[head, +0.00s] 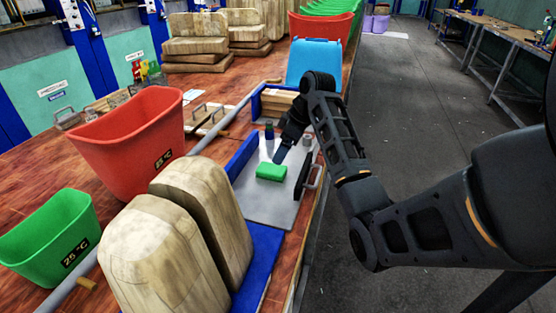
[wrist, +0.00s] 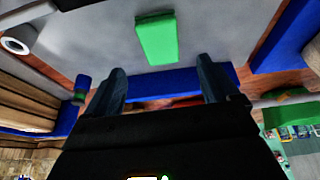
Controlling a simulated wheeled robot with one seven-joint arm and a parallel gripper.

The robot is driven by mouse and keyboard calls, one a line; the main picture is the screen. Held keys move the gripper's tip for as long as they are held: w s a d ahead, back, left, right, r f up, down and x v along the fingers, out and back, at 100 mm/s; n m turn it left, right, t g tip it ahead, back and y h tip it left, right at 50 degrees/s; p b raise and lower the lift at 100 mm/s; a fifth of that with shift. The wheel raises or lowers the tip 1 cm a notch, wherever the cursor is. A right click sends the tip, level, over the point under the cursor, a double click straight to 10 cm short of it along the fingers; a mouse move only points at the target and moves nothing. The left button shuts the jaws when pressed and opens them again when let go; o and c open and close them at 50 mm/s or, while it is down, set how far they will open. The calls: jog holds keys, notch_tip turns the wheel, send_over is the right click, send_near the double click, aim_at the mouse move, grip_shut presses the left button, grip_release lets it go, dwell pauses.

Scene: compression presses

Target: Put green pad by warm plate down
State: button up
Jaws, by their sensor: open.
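The green pad (head: 271,172) is a small block that appears to lie on the grey metal plate (head: 265,207), near its middle. No label marks the plate as warm. My gripper (head: 280,158) is just beyond the pad in the head view, low over the plate. In the wrist view my gripper (wrist: 161,72) has its two fingers spread, with nothing between them. The green pad (wrist: 156,40) shows there past the fingertips, apart from both.
A blue rail (head: 242,157) runs along the plate's left side, and a metal handle (head: 314,176) is on its right. Wooden blocks (head: 165,255) stand in front. A red bin (head: 128,142) and a green bin (head: 50,238) stand left.

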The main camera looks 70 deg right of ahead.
jog(key=v, duration=0.3)
jog(key=shift+s+r, duration=0.1)
jog(key=shift+r, duration=0.15)
dwell(0.4)
